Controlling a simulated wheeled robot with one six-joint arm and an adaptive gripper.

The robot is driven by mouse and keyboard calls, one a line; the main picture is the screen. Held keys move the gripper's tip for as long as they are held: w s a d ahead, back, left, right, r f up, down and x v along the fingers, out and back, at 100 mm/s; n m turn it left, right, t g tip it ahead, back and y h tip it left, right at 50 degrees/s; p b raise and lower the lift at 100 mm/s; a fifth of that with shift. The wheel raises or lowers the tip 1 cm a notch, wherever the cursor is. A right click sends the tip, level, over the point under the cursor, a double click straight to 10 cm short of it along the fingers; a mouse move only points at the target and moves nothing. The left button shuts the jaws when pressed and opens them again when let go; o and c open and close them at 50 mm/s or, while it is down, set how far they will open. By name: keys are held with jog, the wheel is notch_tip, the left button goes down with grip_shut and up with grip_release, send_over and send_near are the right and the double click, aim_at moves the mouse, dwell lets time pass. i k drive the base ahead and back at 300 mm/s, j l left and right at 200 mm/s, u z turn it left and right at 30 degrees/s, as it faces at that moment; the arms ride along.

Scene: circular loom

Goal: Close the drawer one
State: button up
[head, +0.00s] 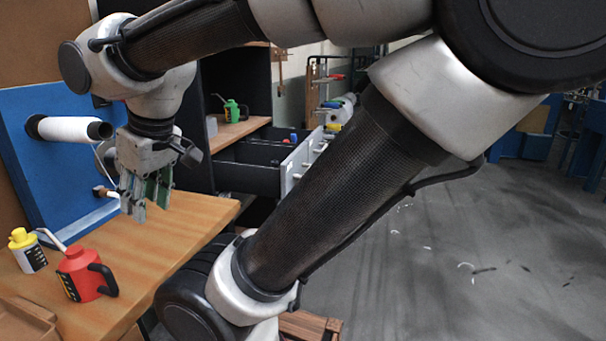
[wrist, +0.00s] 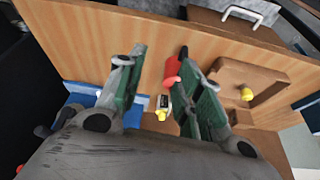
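A drawer with a light grey front (head: 305,158) stands pulled out of the dark cabinet in the middle of the head view. Its dark interior is partly visible, and my arm hides part of it. I cannot read a number on it. My gripper (head: 145,200) hangs over the wooden bench to the left of the drawer, pointing down and clear of it. In the wrist view its two fingers (wrist: 160,55) are apart with nothing held between them.
The wooden bench (head: 165,235) carries a red can (head: 86,274), a yellow-topped white bottle (head: 27,250) and a wooden tray (head: 25,322). A white spool (head: 70,130) sticks out from the blue panel. A green can (head: 232,110) stands on the shelf. Grey floor at right is mostly open.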

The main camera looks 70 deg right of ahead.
aim_at(245, 168)
jog(key=z, duration=2)
jog(key=i+l+u, duration=0.1)
jog(key=l+u, duration=0.3)
jog(key=l, duration=0.1)
